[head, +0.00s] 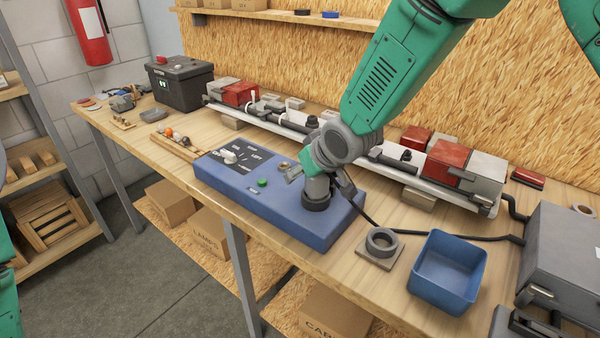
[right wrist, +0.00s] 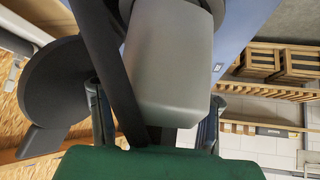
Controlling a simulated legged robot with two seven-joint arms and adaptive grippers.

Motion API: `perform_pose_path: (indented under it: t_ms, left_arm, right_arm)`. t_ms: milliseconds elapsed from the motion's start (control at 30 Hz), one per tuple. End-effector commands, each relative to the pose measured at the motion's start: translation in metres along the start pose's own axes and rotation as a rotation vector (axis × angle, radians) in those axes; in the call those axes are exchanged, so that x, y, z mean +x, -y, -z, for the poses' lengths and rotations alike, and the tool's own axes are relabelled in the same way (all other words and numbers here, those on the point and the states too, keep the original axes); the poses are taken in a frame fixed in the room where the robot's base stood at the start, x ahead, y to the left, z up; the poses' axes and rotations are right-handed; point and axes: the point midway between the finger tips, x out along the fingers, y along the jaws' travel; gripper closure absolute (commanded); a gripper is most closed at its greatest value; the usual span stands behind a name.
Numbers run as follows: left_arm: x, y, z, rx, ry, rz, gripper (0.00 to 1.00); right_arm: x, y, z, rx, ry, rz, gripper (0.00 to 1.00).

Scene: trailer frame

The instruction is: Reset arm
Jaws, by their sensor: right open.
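A blue control box (head: 285,205) lies on the workbench, with a dark panel (head: 238,158), a white knob (head: 229,156) and a green button (head: 262,183). My right gripper (head: 316,183) is over the right part of the box, pointing down. It is open, low over a dark round piece (head: 316,203) on the box top; I cannot tell whether they touch. The wrist hides part of the box. In the right wrist view a large grey body (right wrist: 168,65) fills the middle.
A long rail (head: 400,165) with red and grey blocks runs behind the box. A blue bin (head: 449,271), a grey ring on a square plate (head: 381,245) and a black cable stand to the right. A dark case (head: 180,82) stands far left. The bench front edge is close to the box.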

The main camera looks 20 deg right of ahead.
Motion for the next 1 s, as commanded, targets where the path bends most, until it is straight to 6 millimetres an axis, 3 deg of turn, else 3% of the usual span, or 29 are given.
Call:
perform_pose_path:
  t_ms: [267,1000]
  left_arm:
    - [-0.006,0.0,0.0,0.0,0.0,0.0,0.55]
    - [-0.052,0.0,0.003,0.0,0.0,0.0,0.55]
  right_arm:
    - [-0.006,-0.005,0.005,0.004,-0.002,-0.008,0.47]
    - [-0.045,0.001,0.04,-0.001,-0.001,-0.006,0.47]
